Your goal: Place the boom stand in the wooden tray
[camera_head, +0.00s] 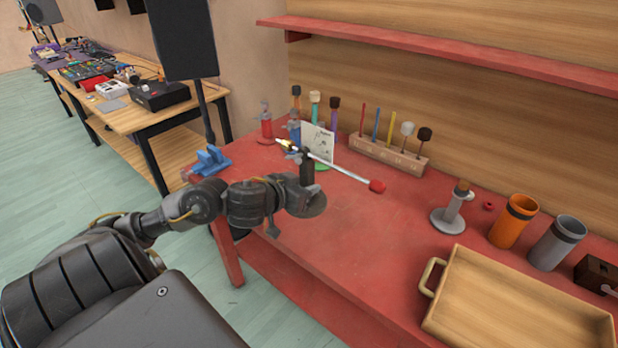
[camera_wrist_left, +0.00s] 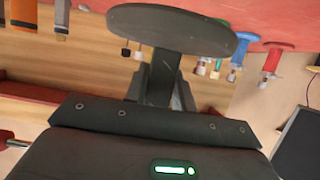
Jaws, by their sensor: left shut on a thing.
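The boom stand has a dark post, a pale boom rod with a red end (camera_head: 377,186), and a dark round base (camera_head: 312,205). My left gripper (camera_head: 298,188) is shut on its post, and the stand looks about upright near the front edge of the red table. In the left wrist view its round base (camera_wrist_left: 185,28) and post (camera_wrist_left: 165,75) show, with the post between the fingers. I cannot tell how far the base is above the table. The wooden tray (camera_head: 436,311) is at the right front of the table and its visible inside is empty. My right gripper is out of view.
Behind the stand are a white card (camera_head: 318,142), small coloured stands and a wooden mallet rack (camera_head: 388,155). A grey stand (camera_head: 448,216), orange cup (camera_head: 512,222) and grey cup (camera_head: 557,243) line the tray's far side. The table between stand and tray is mostly clear.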

